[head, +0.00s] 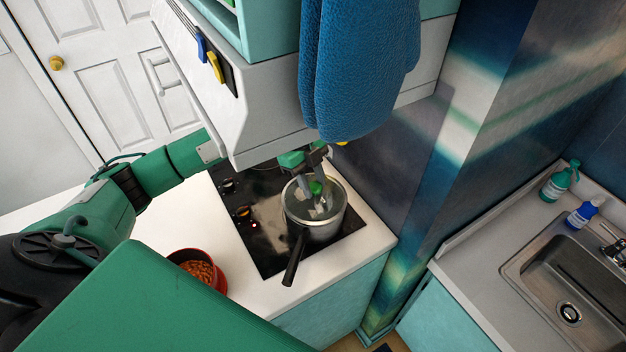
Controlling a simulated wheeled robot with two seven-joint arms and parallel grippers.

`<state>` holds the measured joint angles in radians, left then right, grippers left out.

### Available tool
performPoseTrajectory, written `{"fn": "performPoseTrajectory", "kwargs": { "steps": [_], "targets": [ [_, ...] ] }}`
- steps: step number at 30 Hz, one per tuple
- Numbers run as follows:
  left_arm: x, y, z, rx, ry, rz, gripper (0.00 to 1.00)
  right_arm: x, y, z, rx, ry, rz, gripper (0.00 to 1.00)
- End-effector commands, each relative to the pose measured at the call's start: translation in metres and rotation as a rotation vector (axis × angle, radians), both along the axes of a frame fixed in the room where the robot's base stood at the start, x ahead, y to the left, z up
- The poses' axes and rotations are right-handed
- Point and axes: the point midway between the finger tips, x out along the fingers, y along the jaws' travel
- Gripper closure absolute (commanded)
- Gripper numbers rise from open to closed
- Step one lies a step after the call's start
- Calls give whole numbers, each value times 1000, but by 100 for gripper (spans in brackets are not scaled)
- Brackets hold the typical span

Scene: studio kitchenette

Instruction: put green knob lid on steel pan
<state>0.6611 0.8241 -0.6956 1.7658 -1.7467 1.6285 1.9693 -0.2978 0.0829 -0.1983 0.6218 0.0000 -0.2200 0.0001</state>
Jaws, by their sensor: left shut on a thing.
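The steel pan (318,232) stands on the black cooktop, its dark handle (294,258) pointing toward the counter's front edge. The glass lid (299,207) with a green knob (316,187) is at the pan's top. My left gripper (315,190) reaches down from above and is shut on the green knob. The lid looks level over the pan's opening; I cannot tell whether it touches the rim. The hanging blue cloth and the hood hide part of my left arm. My right gripper is not in view.
The black cooktop (262,240) has knobs along its left side. A red bowl (221,281) of brown food sits on the white counter to the left. The hood (270,125) and blue cloth (358,70) hang close above. A sink (570,270) is at right.

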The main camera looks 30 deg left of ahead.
Motion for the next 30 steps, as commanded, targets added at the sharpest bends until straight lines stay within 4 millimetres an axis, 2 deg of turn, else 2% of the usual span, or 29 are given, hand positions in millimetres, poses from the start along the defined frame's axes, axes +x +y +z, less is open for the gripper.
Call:
{"fn": "performPoseTrajectory", "kwargs": {
  "steps": [19,30],
  "targets": [
    [-1,-1,0,0,0,0,100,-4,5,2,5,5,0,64],
    [-1,-1,-7,0,0,0,100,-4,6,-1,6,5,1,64]
  ]
}}
